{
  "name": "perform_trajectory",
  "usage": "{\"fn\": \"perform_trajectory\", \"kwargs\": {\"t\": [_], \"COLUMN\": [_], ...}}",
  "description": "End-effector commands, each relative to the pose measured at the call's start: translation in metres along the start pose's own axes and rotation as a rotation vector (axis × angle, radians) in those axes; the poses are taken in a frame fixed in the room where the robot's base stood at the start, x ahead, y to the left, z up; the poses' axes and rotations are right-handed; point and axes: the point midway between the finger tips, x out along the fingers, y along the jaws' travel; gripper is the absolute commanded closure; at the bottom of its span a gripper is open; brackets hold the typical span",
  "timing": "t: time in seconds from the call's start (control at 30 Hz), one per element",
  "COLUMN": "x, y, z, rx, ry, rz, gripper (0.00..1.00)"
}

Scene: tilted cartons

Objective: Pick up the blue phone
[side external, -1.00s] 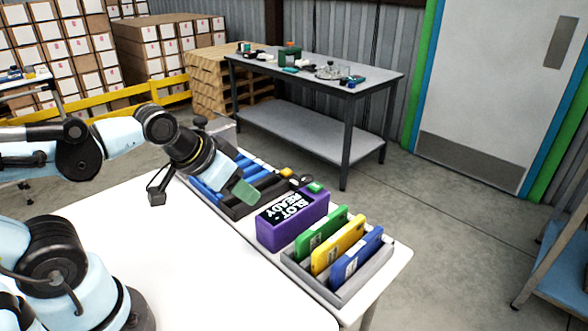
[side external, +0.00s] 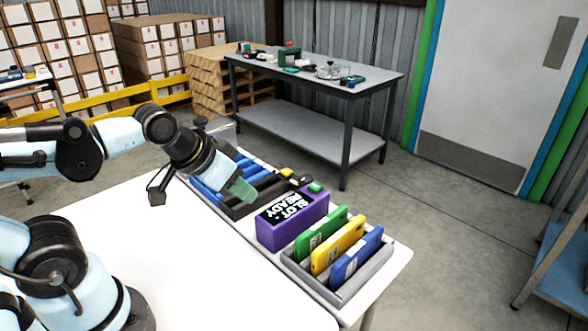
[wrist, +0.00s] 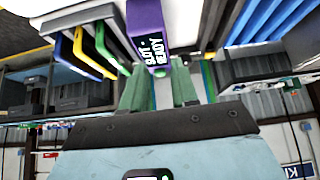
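The blue phone (side external: 357,257) stands on edge, leaning, in a grey tray at the right end of the white table. It is the rightmost of three phones, beside the yellow phone (side external: 338,245) and the green phone (side external: 321,233). In the wrist view the blue phone (wrist: 64,52) shows at the upper left. My gripper (side external: 243,190) hangs left of the purple box, away from the phones. In the wrist view its two green fingers stand apart with nothing between them (wrist: 158,90).
A purple box (side external: 291,220) marked "SLOT READY" stands between my gripper and the grey tray (side external: 361,287). A dark rack (side external: 238,210) and blue slats (side external: 208,192) lie below and behind my gripper. The white tabletop at the front is clear.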

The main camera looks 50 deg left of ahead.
Motion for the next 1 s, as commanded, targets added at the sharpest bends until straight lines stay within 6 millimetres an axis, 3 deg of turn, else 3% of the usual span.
{"fn": "perform_trajectory", "kwargs": {"t": [0.17, 0.37, 0.7, 1.0], "x": [-0.001, -0.003, 0.013, 0.042], "y": [0.005, 0.031, 0.097, 0.162], "z": [-0.008, -0.041, -0.093, -0.111], "rx": [-0.002, -0.008, -0.014, -0.004], "ry": [-0.022, -0.132, -0.368, -0.551], "rz": [0.01, 0.044, 0.064, 0.028], "gripper": [0.71, 0.71, 0.71, 0.71]}}
